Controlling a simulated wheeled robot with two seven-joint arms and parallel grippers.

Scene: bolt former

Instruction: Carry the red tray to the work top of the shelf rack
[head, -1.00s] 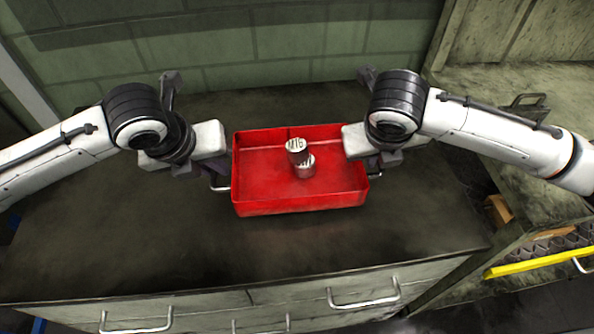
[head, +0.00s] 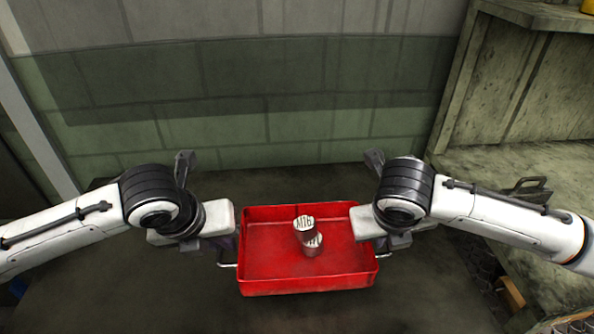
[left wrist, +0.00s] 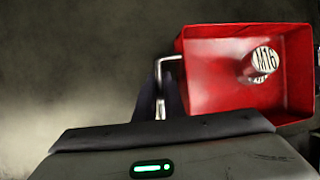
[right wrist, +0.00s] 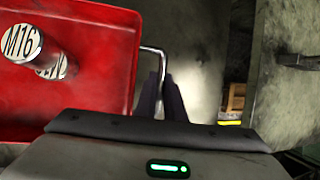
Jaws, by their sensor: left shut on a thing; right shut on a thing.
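The red tray (head: 310,282) is a shallow open box, held roughly level between my two grippers over the dark cabinet top. Two grey cylinders with white labels (head: 305,228) are inside it, one partly covering the other; one label reads M16. My left gripper (left wrist: 162,95) is shut on the wire handle (left wrist: 168,60) at the tray's left side. My right gripper (right wrist: 160,95) is shut on the handle (right wrist: 156,50) at the right side. The fingertips are mostly hidden in the head view. The shelf rack's work top (head: 520,162) is at the right.
A green block wall (head: 290,130) stands behind the cabinet top (head: 110,290). The rack's upright side panel (head: 455,90) and upper shelf (head: 535,14) rise at the right. A dark handled object (head: 530,187) is on the rack's work top, near my right forearm.

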